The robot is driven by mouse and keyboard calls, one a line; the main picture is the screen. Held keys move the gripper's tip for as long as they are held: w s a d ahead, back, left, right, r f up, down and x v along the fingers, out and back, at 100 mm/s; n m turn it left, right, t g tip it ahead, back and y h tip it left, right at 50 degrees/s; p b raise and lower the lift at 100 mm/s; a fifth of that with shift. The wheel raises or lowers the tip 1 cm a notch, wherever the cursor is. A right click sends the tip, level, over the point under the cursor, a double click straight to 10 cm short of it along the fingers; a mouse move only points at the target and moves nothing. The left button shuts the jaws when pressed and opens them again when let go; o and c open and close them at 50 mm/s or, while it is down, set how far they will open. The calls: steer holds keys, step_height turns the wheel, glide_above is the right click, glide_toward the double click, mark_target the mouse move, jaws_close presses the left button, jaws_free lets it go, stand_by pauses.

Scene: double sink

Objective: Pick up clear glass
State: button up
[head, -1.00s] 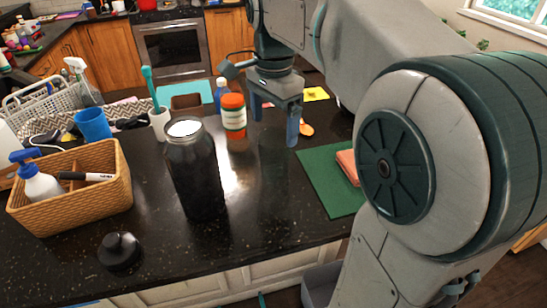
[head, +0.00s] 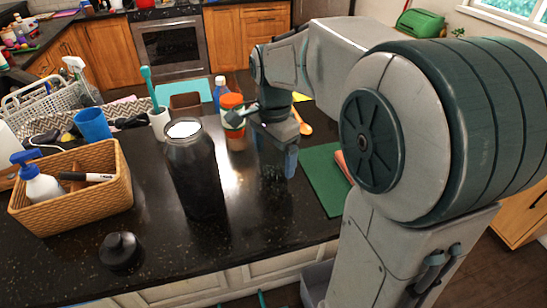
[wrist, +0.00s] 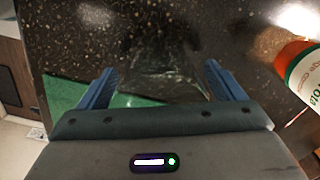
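The clear glass (wrist: 163,82) is faint and see-through. In the wrist view it shows between the two blue fingers of my gripper (wrist: 160,88). The fingers are spread apart, with visible gaps beside the glass. In the head view my gripper (head: 273,158) points down over the black counter, between the dark jar and the green mat. The glass (head: 272,172) is barely visible there, below the gripper. I cannot tell how far down the fingers reach along it.
A tall dark jar (head: 193,172) stands left of my gripper. An orange-and-white bottle (head: 231,116) stands close behind. A green mat (head: 318,178) lies to the right. A black lid (head: 119,250) and wicker basket (head: 88,200) are at left.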

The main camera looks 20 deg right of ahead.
steer(key=c, duration=1.1)
steer(key=shift+o, duration=0.2)
steer(key=shift+r, duration=0.15)
